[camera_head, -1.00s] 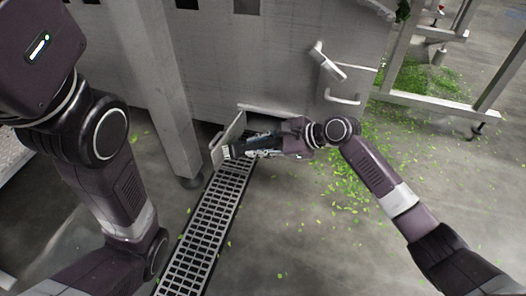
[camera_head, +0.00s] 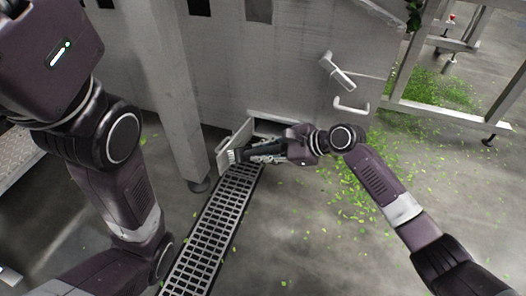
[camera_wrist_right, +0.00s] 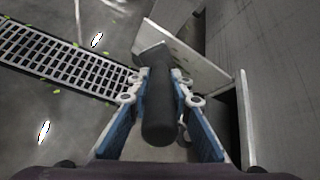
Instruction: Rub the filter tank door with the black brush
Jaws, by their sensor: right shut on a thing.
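The filter tank door (camera_head: 236,139) is a small pale metal flap standing open low on the tank's front, above the floor grate. My right gripper (camera_head: 262,152) is shut on the black brush (camera_head: 243,155) by its handle. The brush's pale bristles point at the lower outer part of the door; whether they touch it I cannot tell. In the right wrist view the black handle (camera_wrist_right: 159,108) lies between the blue-padded fingers, with its head against or just before the door (camera_wrist_right: 190,58). My left arm shows at the left, but its gripper is out of view.
The grey tank (camera_head: 275,65) fills the back, with handles (camera_head: 350,106) on its front. A support leg (camera_head: 172,110) stands left of the door. A floor grate (camera_head: 212,230) runs below. Green leaf scraps (camera_head: 365,185) litter the floor at right, near a metal frame (camera_head: 440,112).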

